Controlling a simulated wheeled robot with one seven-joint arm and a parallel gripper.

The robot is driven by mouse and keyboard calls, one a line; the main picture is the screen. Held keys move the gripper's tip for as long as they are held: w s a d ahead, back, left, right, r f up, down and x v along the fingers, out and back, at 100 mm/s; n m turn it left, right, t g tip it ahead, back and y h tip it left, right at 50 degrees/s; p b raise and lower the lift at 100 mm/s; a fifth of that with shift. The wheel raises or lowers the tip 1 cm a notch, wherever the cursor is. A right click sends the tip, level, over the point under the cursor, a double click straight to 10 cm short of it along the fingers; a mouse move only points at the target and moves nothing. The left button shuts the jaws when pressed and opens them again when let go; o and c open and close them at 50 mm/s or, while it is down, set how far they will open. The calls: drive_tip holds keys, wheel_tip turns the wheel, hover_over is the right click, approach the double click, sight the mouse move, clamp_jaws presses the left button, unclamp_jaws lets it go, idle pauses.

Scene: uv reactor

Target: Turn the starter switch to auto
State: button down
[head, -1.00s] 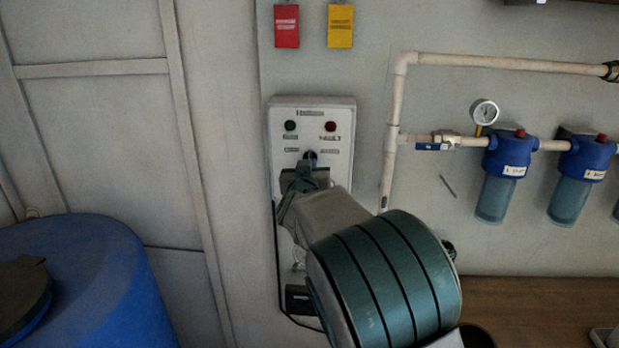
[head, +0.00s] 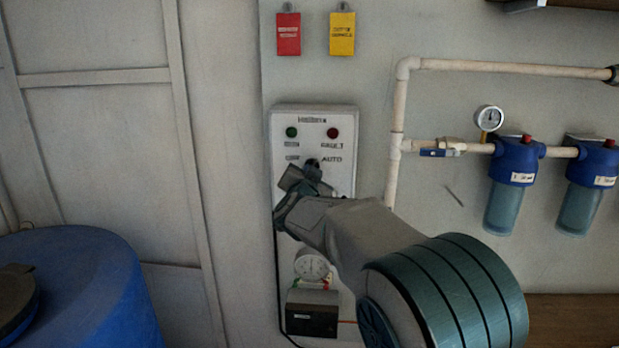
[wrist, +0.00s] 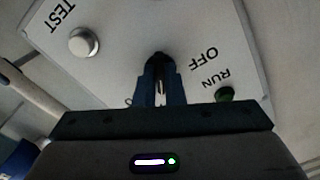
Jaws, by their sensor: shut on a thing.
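The white starter panel (head: 341,118) is on the wall in the head view, with a green light at upper left, a red light at upper right and the word AUTO at right. The dark starter switch (head: 312,162) sits below the lights. My gripper (head: 306,178) is at the switch and hides most of it. In the wrist view the two fingers of my gripper (wrist: 159,80) are shut on the dark switch knob (wrist: 159,58), with the panel behind showing TEST, OFF and RUN. The knob's exact pointing direction is hidden.
White pipe (head: 396,130) and blue filter housings (head: 515,160) are at right. A blue barrel (head: 100,275) stands at lower left. Red (head: 289,33) and yellow (head: 342,33) tags hang above.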

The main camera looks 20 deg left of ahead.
idle(0.4)
drive_tip(key=c, duration=1.5)
unclamp_jaws()
drive_tip(key=shift+s, duration=0.1)
drive_tip(key=b+v, duration=0.3)
drive_tip(key=v, duration=1)
drive_tip(key=shift+s, duration=0.4)
